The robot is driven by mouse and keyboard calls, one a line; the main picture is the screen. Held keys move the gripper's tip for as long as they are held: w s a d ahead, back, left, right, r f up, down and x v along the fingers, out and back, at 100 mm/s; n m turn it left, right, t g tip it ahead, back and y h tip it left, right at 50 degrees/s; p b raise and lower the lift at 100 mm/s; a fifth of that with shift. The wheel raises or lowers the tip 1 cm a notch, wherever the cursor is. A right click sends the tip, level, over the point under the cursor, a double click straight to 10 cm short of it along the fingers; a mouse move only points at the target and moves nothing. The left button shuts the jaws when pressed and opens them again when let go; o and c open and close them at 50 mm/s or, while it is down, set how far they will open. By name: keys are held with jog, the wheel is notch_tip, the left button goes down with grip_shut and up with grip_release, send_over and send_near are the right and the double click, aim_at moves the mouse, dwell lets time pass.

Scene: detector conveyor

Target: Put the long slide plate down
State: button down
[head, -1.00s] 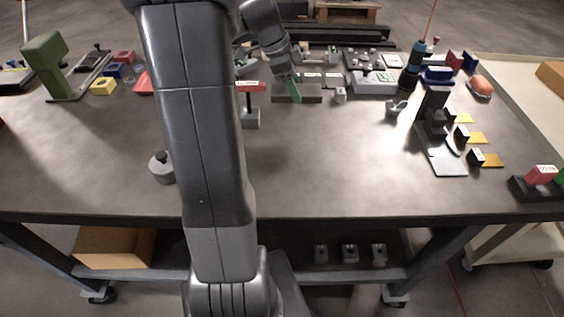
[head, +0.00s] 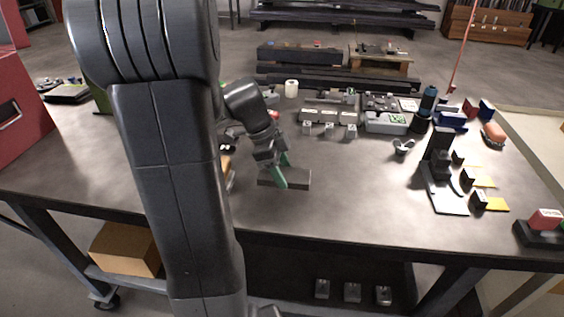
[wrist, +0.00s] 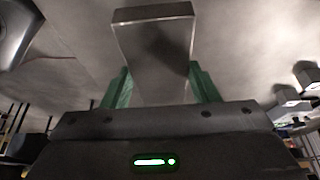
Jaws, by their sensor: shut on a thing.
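The long slide plate is a dark grey flat bar (head: 297,179) in the head view, over the front middle part of the table (head: 350,205). My gripper (head: 278,172), with green fingers, is shut on it near its left part. In the wrist view the plate (wrist: 158,50) runs away from the camera between the two green fingers of my gripper (wrist: 162,88). The plate looks close to the tabletop, but I cannot tell whether it touches. My arm hides the table to the left of the gripper.
Several grey blocks stand at a grey holder (head: 330,117) behind the plate. A mortar-like cup (head: 402,147) and a dark upright stand (head: 438,150) are to the right. The table between plate and stand is clear. The front table edge (head: 350,252) is near.

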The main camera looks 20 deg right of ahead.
jog(key=shift+f, duration=2.05)
jog(key=shift+f, duration=0.15)
jog(key=c, duration=0.5)
grip_release()
jog(key=v, duration=1.2)
jog(key=shift+o, duration=0.3)
